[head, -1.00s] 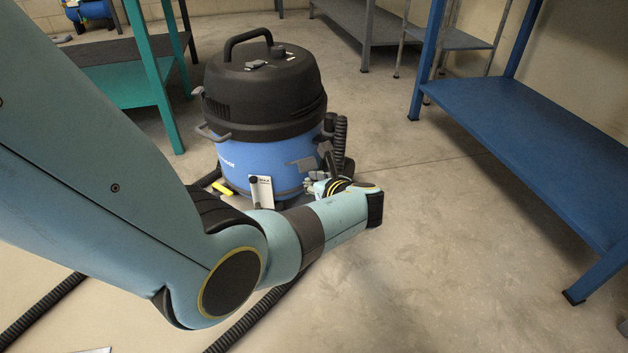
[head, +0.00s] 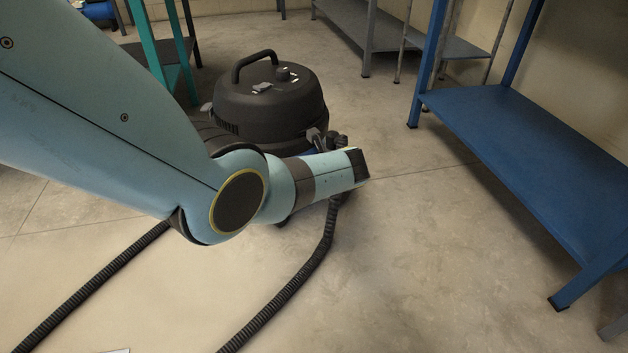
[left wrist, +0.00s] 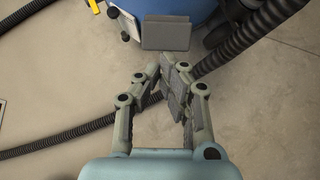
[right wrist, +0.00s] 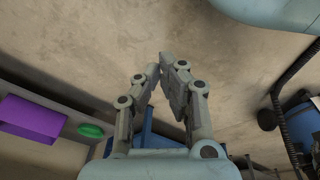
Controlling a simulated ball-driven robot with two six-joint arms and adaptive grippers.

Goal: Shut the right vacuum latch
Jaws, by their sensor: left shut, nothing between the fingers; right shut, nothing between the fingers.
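The vacuum (head: 268,105) has a black lid with a carry handle. My left arm hides most of its blue drum in the head view. A grey latch piece (head: 315,138) shows at the lid's right edge, partly behind the arm; I cannot tell its position there. In the left wrist view a flat grey plate, apparently the latch flap (left wrist: 166,33), stands against the blue drum (left wrist: 178,7). My left gripper (left wrist: 166,68) is shut and empty, its tips a little short of that plate. My right gripper (right wrist: 166,66) is shut and empty, away from the vacuum.
A ribbed black hose (head: 318,255) runs over the floor; it passes near the left gripper in its wrist view. A blue shelf (head: 530,140) stands at right, a teal one behind left. A purple box (right wrist: 32,119) and green disc (right wrist: 91,131) show in the right wrist view.

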